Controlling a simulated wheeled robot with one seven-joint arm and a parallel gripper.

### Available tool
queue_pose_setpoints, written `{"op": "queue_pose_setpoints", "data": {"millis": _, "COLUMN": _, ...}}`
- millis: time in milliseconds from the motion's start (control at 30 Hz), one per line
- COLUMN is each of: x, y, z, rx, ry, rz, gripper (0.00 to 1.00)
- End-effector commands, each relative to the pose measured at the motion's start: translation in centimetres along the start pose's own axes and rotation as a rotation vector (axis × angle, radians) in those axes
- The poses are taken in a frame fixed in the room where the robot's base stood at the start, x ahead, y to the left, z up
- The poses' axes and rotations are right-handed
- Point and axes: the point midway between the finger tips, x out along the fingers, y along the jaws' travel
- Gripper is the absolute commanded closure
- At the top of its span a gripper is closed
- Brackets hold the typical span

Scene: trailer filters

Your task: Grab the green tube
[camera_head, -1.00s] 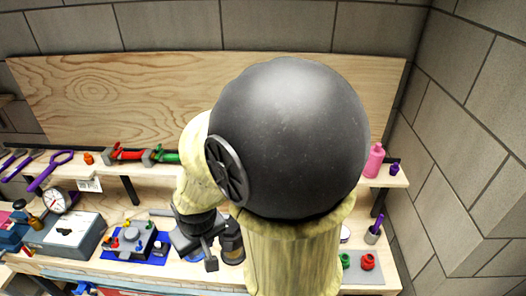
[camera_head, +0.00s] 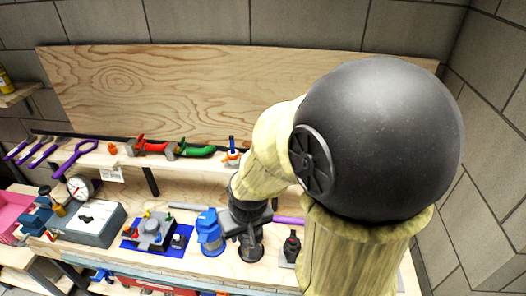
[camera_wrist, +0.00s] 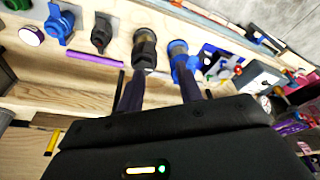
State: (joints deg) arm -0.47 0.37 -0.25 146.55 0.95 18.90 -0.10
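A green curved, tube-like thing (camera_head: 192,151) with a dark grey end lies on the narrow upper shelf, right of a similar red one (camera_head: 150,147). My gripper (camera_head: 247,214) hangs over the workbench, lower and to the right of the green thing, and apart from it. Its fingertips are hard to make out in the head view. In the wrist view my gripper (camera_wrist: 160,85) shows two dark fingers spread apart with nothing held between them. I cannot make out the green tube for sure in the wrist view.
A blue tool (camera_head: 210,236) and a dark one (camera_head: 290,246) stand on the bench near my gripper. A grey box (camera_head: 92,222) and a dial (camera_head: 79,187) stand to the left. A small white and orange item (camera_head: 232,157) sits right of the green thing. My arm hides the right side.

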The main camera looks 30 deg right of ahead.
Motion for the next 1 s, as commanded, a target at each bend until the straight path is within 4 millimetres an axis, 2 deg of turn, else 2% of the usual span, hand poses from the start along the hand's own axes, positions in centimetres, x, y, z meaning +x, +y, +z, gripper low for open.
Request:
{"op": "queue_pose_setpoints", "data": {"millis": 167, "x": 2.0, "y": -1.3, "z": -3.1, "rx": 0.072, "ry": 0.109, "rz": -0.033, "gripper": 0.64}}
{"op": "queue_pose_setpoints", "data": {"millis": 300, "x": 4.2, "y": -2.3, "z": -7.5, "rx": 0.191, "ry": 0.276, "rz": -0.036, "gripper": 0.64}}
{"op": "queue_pose_setpoints", "data": {"millis": 467, "x": 6.1, "y": -1.8, "z": -12.2, "rx": 0.338, "ry": 0.489, "rz": 0.036, "gripper": 0.64}}
{"op": "queue_pose_setpoints", "data": {"millis": 600, "x": 7.0, "y": -0.3, "z": -15.1, "rx": 0.445, "ry": 0.678, "rz": 0.163, "gripper": 0.64}}
{"op": "queue_pose_setpoints", "data": {"millis": 800, "x": 6.3, "y": 2.4, "z": -16.6, "rx": 0.545, "ry": 0.952, "rz": 0.428, "gripper": 0.64}}
{"op": "queue_pose_setpoints", "data": {"millis": 1000, "x": 3.7, "y": 3.6, "z": -15.9, "rx": 0.58, "ry": 1.171, "rz": 0.69, "gripper": 0.64}}
